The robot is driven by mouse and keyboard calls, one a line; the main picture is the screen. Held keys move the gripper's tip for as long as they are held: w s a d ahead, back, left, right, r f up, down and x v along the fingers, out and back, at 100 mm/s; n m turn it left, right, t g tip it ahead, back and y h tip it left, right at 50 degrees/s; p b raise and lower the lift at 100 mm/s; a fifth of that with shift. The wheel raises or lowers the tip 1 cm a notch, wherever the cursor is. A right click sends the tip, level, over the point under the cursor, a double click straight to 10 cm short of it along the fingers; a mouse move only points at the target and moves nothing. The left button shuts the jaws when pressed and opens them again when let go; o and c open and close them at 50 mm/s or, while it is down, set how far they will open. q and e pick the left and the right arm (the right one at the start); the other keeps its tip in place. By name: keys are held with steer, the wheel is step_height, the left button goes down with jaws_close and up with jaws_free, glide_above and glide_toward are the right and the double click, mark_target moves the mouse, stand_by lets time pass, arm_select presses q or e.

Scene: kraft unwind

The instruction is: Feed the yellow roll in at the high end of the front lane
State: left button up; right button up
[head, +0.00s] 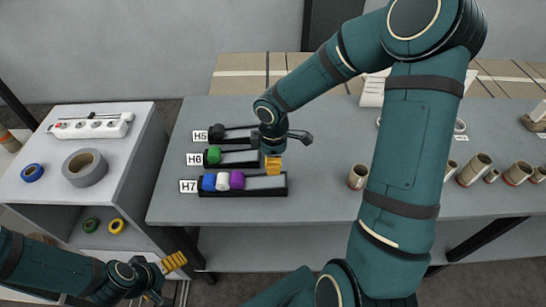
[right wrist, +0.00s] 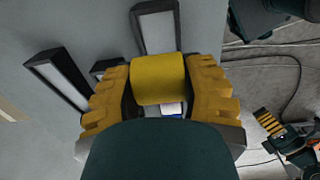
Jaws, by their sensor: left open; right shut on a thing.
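The yellow roll (right wrist: 158,78) is between the yellow finger pads of my right gripper (right wrist: 158,92), which is shut on it. In the head view my right gripper (head: 273,165) is over the right part of the front lane (head: 266,191), labelled H7; the roll cannot be told from the pads there. Whether the roll touches the lane is unclear. The front lane holds a blue roll (head: 209,182), a white roll (head: 223,181) and a purple roll (head: 237,180) towards its left end. My left gripper (head: 168,272) is open and empty, low at the left.
Behind lie lane H6 (head: 240,165) with a green roll (head: 214,155) and lane H5 with a black roll (head: 217,132). Cardboard tubes (head: 358,176) stand on the right.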

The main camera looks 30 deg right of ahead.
steer(key=b, duration=0.4)
glide_above(273, 181)
steer(key=shift+f, duration=2.5)
steer(key=shift+s+f, duration=0.1)
steer(key=shift+a+f+b, duration=0.1)
steer(key=shift+f+b, duration=1)
steer(key=shift+f, duration=0.05)
steer(key=o, duration=1.5)
